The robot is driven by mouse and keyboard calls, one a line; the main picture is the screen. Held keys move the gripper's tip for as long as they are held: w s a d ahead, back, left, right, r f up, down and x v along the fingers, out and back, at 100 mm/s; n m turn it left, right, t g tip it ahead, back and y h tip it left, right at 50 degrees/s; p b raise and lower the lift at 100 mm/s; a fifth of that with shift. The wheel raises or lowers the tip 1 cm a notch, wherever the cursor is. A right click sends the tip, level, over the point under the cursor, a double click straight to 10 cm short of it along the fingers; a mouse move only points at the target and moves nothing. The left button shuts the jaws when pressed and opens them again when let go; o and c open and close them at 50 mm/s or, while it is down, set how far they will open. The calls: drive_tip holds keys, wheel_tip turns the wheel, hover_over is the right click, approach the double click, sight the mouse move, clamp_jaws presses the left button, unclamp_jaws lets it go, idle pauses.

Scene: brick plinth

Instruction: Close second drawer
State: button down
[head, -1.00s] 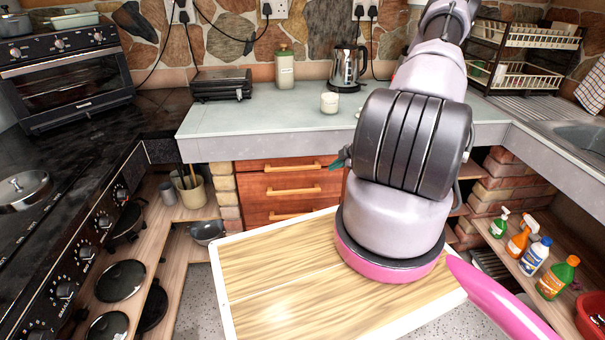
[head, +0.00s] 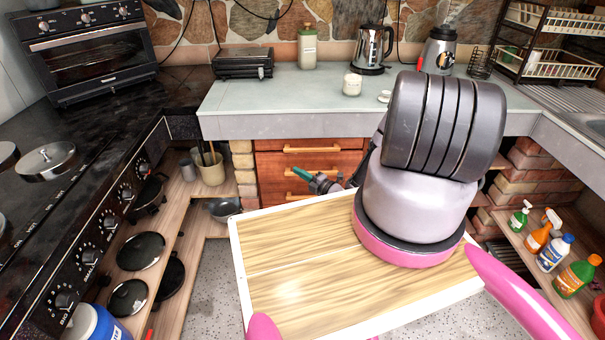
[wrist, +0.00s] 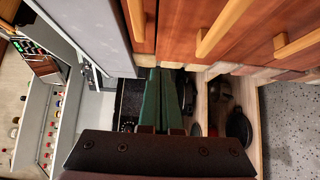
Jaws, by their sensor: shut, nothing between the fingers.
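A stack of reddish wooden drawers (head: 275,160) with pale bar handles sits under the counter in the head view. The second drawer (head: 272,186) is below the top one, its handle partly behind my gripper. I cannot tell how far its front stands out. My gripper (head: 302,173) has green fingers pointing left in front of the drawers. In the wrist view the fingers (wrist: 161,95) are together and empty, and the drawer handles, including the middle handle (wrist: 215,28), show above and to the right of them. I cannot see any contact with the drawers.
A wood-topped board with a white rim (head: 300,290) lies in front of the drawers. The grey-green counter (head: 290,98) overhangs them. Open shelves with pans (head: 140,250) stand left, and cleaning bottles (head: 553,253) stand on a low shelf right.

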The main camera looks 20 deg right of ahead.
sight(288, 155)
drive_tip(key=w, duration=0.2)
drive_tip(key=w+a, duration=0.1)
drive_tip(key=w, duration=0.2)
drive_tip(key=w+a, duration=0.1)
drive_tip(key=w, duration=0.2)
drive_tip(key=shift+w, duration=0.2)
drive_tip(key=shift+w+d, duration=0.15)
drive_tip(key=shift+w, duration=0.2)
drive_tip(key=w, duration=0.2)
drive_tip(key=shift+w+d, duration=0.3)
drive_tip(key=shift+d, duration=0.05)
drive_tip(key=shift+r, duration=0.15)
drive_tip(key=shift+w+d, duration=0.1)
